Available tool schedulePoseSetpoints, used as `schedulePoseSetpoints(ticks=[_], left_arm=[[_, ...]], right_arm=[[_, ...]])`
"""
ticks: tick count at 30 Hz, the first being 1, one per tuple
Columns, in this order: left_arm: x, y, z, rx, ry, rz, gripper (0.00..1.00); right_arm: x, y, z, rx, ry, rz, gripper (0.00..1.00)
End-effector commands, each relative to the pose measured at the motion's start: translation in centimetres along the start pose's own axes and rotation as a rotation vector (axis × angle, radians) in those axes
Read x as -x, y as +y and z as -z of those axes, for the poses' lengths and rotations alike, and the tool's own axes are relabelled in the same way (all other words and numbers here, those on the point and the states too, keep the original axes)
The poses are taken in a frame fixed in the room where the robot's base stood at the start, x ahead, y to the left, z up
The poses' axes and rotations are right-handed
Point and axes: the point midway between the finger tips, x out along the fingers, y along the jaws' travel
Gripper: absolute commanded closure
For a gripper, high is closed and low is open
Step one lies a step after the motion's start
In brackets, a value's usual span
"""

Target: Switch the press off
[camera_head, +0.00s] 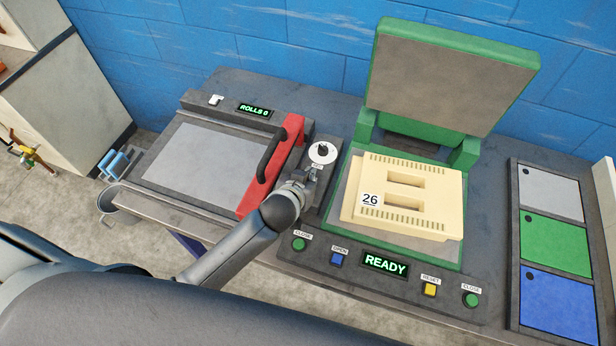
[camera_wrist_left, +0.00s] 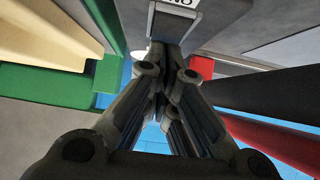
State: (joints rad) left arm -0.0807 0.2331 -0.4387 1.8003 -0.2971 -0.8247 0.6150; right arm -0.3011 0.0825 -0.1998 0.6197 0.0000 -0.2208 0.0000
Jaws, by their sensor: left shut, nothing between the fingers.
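The press has a green frame with its lid (camera_head: 450,75) raised and a green bed. Its display (camera_head: 385,263) reads READY in green. A white round dial with a black knob (camera_head: 322,152) sits on a grey box between the press and the roller unit. My left gripper (camera_head: 312,172) is shut and empty, close to the front of this dial; whether it touches is not clear. In the left wrist view the shut fingers (camera_wrist_left: 165,75) point at a grey part with a partly cut-off white label (camera_wrist_left: 180,3). My right gripper is not in view.
A cream mould marked 26 (camera_head: 405,195) lies on the press bed. Green, blue and yellow buttons (camera_head: 430,289) line the press front. A red bar with a black handle (camera_head: 270,165) is just left of my gripper. Grey, green and blue panels (camera_head: 555,245) lie at right.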

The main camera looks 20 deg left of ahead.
Motion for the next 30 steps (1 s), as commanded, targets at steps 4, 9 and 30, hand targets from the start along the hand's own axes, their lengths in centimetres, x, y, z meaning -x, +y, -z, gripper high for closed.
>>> schedulePoseSetpoints(ticks=[4,9,30], left_arm=[[-0.1,0.0,0.0,0.001,0.0,0.0,1.0],[-0.6,0.0,-0.2,0.0,0.0,0.0,1.0],[0.7,0.0,-1.4,0.0,-0.005,0.001,1.0]], right_arm=[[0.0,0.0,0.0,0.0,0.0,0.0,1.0],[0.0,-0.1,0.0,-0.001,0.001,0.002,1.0],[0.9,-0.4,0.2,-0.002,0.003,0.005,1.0]])
